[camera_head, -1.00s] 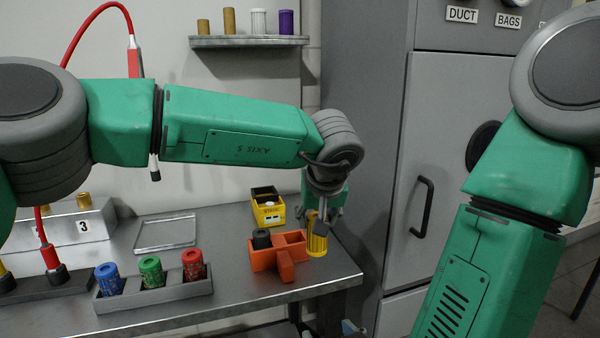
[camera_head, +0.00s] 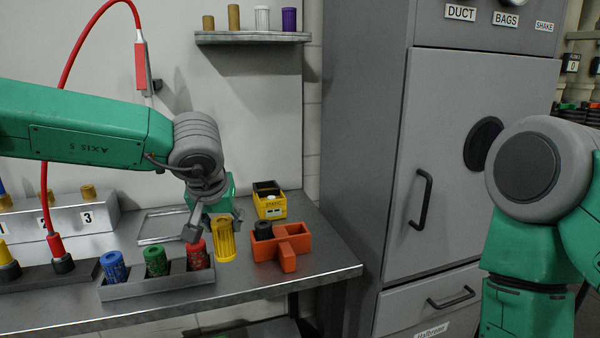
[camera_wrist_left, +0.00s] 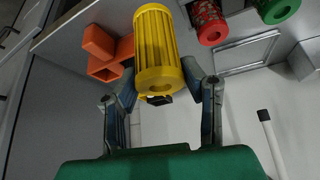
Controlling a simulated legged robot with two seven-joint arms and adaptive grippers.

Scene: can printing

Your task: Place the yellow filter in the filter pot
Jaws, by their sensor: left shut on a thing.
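The yellow filter (camera_head: 224,243) is a ribbed cylinder. My left gripper (camera_head: 214,224) is shut on it and holds it roughly upright, between the red can and the orange holder in the head view. In the left wrist view the yellow filter (camera_wrist_left: 160,48) sits between the two fingers, with a hole in the end facing the camera. I cannot tell which container is the filter pot. My right gripper is out of view.
A grey rack (camera_head: 160,288) holds blue, green and red cans (camera_head: 197,255) just left of the filter. A yellow box (camera_head: 270,206) stands behind the orange holder. A grey cabinet (camera_head: 440,150) stands to the right. The table's right front corner is clear.

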